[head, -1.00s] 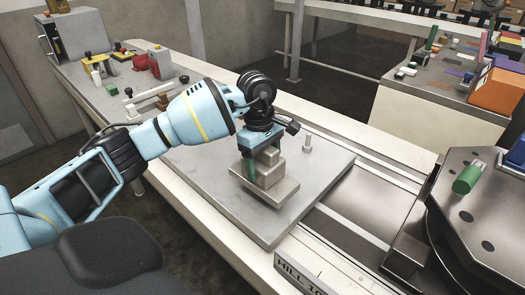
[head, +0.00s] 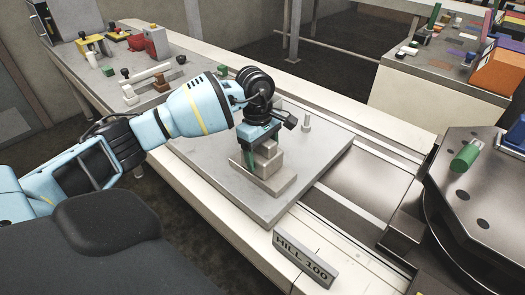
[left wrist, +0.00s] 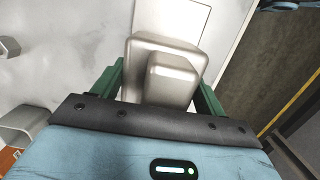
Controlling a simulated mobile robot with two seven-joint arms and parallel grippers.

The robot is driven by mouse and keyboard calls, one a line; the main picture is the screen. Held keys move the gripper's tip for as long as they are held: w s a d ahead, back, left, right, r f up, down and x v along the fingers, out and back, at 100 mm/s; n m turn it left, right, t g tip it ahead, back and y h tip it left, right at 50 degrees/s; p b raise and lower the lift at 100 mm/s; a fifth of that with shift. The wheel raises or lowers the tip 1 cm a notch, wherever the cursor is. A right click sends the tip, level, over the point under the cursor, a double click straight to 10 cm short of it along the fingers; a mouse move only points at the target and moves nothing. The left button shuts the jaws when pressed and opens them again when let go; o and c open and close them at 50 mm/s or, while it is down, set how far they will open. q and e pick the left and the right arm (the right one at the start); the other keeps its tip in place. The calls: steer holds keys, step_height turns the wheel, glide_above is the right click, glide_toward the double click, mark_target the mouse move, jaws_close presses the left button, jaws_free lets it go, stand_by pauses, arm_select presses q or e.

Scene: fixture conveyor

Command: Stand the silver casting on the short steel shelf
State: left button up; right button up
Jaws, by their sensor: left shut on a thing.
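The silver casting (head: 274,180), a stepped metal block, is in my left gripper (head: 257,160), over the front middle of a flat grey plate (head: 215,180). My left gripper's green fingers are shut on its upper part, one on each side. In the left wrist view the casting (left wrist: 168,75) sits between the two green fingers, with a pale surface behind it. I cannot tell whether its underside touches the plate. I cannot tell for sure which thing is the short steel shelf. My right gripper is not in view.
A short peg (head: 307,122) stands on the plate behind the casting. A sign (head: 305,260) is at the bench's front edge. A dark machine (head: 480,195) with a green cylinder (head: 465,157) stands right. The plate's left part is clear.

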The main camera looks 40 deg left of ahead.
arm_select(q)
steer(key=o, duration=1.8)
steer(key=r, duration=0.4)
steer(key=a+r, duration=0.1)
steer(key=r, duration=0.7)
steer(key=shift+a, duration=0.25)
